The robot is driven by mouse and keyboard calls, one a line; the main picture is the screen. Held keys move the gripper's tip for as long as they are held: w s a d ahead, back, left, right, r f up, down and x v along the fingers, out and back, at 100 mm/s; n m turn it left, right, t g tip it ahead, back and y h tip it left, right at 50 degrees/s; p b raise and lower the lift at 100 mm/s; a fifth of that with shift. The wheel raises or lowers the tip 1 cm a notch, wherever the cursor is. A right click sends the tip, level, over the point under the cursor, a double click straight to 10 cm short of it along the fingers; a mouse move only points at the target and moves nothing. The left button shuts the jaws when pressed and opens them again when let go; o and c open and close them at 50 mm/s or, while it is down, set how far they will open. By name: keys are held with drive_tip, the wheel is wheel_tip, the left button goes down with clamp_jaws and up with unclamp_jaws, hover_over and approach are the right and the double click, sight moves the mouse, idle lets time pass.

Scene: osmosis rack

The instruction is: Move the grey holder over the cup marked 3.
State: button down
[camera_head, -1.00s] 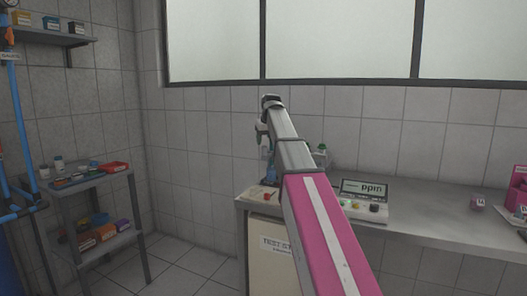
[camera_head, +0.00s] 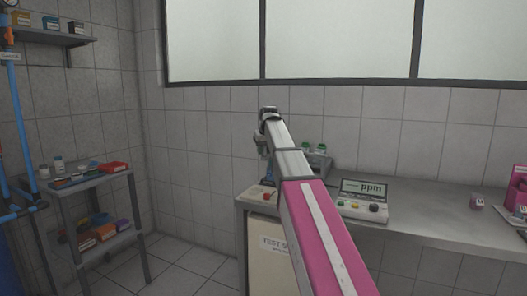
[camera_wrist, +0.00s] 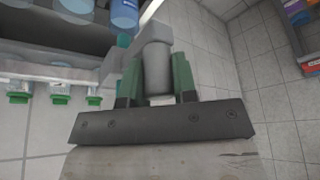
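In the wrist view, the green fingers of my gripper (camera_wrist: 158,85) stand on both sides of a grey upright cylinder, part of the grey holder (camera_wrist: 156,58). They appear closed on it. A grey bar runs left from the cylinder's top. Several small clear cups with green ends (camera_wrist: 55,93) are in a row to the left; no number is readable on them. In the head view, my gripper (camera_head: 266,147) is at the left end of the counter, mostly hidden by my arm.
A blue cylinder (camera_wrist: 124,14) shows at the top of the wrist view. In the head view, a ppm meter (camera_head: 362,195) stands on the counter (camera_head: 430,215), right of my arm. A red-knobbed box (camera_head: 262,193) sits at the counter's left end. A shelf (camera_head: 95,182) stands at left.

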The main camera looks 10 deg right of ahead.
drive_tip(key=s+d, duration=0.6)
drive_tip(key=d, duration=0.3)
drive_tip(key=s+d, duration=0.6)
drive_tip(key=d, duration=0.2)
drive_tip(key=shift+d+f, duration=0.15)
drive_tip(key=shift+d, duration=0.2)
drive_tip(key=c, duration=0.9)
unclamp_jaws()
drive_tip(key=shift+s+d, duration=0.1)
drive_tip(key=shift+d, duration=0.05)
drive_tip(key=v, duration=1)
drive_tip(key=shift+r, duration=0.45)
drive_tip(key=shift+s, duration=0.1)
